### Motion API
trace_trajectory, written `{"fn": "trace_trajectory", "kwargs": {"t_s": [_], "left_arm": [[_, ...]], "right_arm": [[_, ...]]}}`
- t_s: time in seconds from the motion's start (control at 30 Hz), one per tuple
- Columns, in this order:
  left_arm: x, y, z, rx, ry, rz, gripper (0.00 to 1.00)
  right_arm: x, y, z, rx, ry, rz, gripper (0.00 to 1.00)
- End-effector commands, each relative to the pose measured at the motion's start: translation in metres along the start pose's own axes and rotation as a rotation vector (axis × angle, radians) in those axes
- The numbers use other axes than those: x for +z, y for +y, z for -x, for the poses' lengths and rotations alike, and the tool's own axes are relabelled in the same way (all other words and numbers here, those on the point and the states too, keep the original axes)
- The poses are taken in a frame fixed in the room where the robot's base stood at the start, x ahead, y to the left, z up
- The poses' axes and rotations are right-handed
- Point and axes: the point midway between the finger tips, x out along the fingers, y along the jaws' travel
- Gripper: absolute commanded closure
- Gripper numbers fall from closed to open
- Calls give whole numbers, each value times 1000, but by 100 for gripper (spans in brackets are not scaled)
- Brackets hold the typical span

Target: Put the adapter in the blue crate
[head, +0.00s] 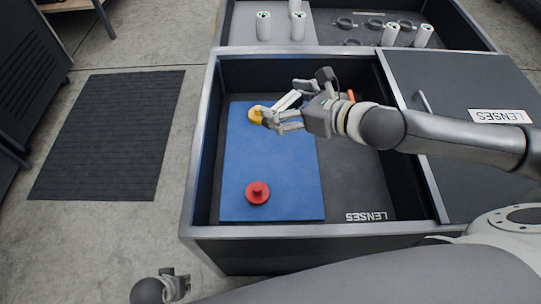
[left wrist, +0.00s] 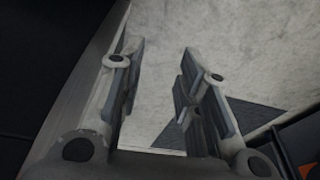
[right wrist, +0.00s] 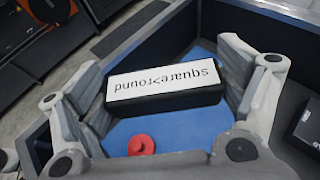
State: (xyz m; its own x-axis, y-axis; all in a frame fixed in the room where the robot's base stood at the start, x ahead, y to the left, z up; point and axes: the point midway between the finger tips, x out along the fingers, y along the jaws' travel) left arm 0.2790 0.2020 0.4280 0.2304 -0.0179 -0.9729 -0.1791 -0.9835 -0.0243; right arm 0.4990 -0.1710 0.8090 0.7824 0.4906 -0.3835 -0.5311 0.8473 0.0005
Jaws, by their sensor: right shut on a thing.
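My right gripper (head: 283,118) is shut on the adapter, a black block with a white label reading "square>round" (right wrist: 165,80). It is above the blue panel in the grey-rimmed bin; the label edge (head: 288,100) shows in the head view. A separate blue crate cannot be made out; the blue surface (head: 270,170) covers part of the bin floor, and it also shows in the right wrist view (right wrist: 150,128). My left gripper (head: 176,283) is low outside the bin at the front left. Its fingers (left wrist: 160,90) are apart and empty.
A red knobbed piece (head: 257,192) and a yellow piece (head: 256,114) are on the blue surface. The bin has raised metal rims (head: 300,231). A grey lid marked LENSES (head: 460,90) lies to the right. White cylinders (head: 264,25) stand behind. Left floor has a dark mat (head: 108,135).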

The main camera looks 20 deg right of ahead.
Motion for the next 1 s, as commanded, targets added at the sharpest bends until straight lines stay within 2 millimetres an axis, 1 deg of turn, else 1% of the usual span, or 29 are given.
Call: {"fn": "trace_trajectory", "kwargs": {"t_s": [0.03,0.17,0.2,0.3,0.4,0.5,0.63,0.77,0.87,1.0], "left_arm": [[-4,-1,2,-1,12,1,69],[-14,-2,25,-4,29,4,69],[-16,-2,32,-5,35,5,69],[-19,-3,51,-7,46,7,69],[-20,-4,68,-9,56,8,69],[-20,-4,81,-11,63,9,69],[-19,-5,92,-12,67,10,69],[-19,-5,91,-11,64,10,69],[-20,-4,80,-10,57,9,69],[-19,-4,58,-8,45,8,69]], "right_arm": [[-24,2,-3,26,5,13,42],[-61,12,-3,104,5,44,42],[-73,15,-2,128,6,54,42],[-100,23,0,187,6,79,42],[-122,30,5,240,5,99,42],[-139,36,9,280,4,115,42],[-147,40,13,308,1,127,42],[-148,40,11,315,-3,131,42],[-146,36,3,314,-6,130,42],[-146,30,-13,316,-7,134,42]]}}
